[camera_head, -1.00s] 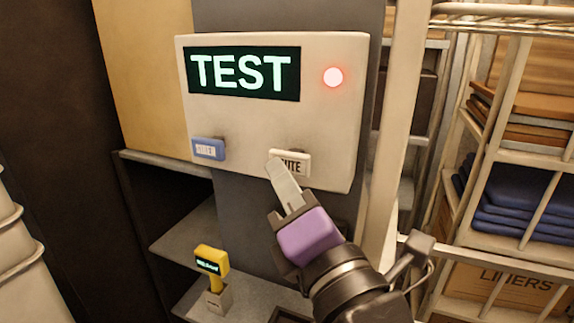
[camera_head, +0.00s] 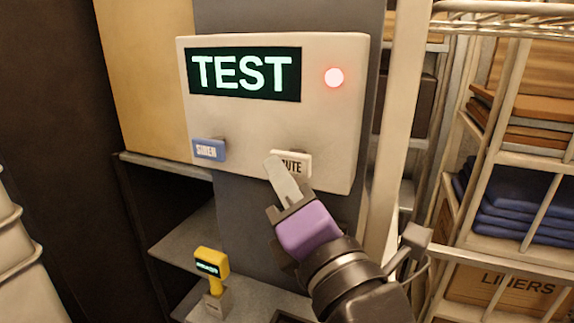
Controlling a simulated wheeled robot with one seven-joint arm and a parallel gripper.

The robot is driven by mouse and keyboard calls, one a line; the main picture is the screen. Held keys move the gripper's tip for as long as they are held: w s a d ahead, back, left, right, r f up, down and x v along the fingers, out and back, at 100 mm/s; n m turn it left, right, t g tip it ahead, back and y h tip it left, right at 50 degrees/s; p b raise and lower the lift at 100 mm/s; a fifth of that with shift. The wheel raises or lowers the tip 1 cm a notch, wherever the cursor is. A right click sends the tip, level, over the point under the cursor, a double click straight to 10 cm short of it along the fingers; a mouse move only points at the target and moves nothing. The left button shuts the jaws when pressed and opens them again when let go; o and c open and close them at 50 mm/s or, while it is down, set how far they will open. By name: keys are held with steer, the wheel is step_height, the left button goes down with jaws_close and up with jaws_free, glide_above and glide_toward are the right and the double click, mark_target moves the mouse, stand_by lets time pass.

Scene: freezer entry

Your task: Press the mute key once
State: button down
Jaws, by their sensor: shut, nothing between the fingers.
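A pale alarm panel (camera_head: 245,125) is fixed to a grey post, with a dark display (camera_head: 243,73) reading "TEST" and a lit red lamp (camera_head: 333,77). A blue key (camera_head: 208,150), whose label looks like "SIREN", is at the lower left. My gripper (camera_head: 274,165) is shut and empty, its tip in front of the mute key's left edge. I cannot tell whether it touches the key.
A yellow handheld device (camera_head: 212,262) with a small display stands in a holder on the shelf below. A wire rack (camera_head: 500,150) with folded blue cloths and a "LINERS" box is at the right. White stacked bins (camera_head: 20,250) are at the far left.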

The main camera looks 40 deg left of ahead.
steer(key=shift+w+d+t, duration=0.3)
steer(key=shift+w+d, duration=0.35)
steer(key=shift+w, duration=0.15)
steer(key=shift+f, duration=0.2)
steer(key=shift+s+d+f+b, duration=0.1)
steer(key=shift+s+d+b, duration=0.2)
steer(key=shift+d+b, duration=0.15)
steer(key=shift+s, duration=0.1)
steer(key=shift+s+d, duration=0.2)
steer(key=shift+s, duration=0.7)
steer(key=shift+s+d, duration=0.15)
steer(key=shift+s, duration=0.7)
steer(key=shift+s+d, duration=0.2)
steer(key=shift+s, duration=0.7)
steer(key=shift+a, duration=0.1)
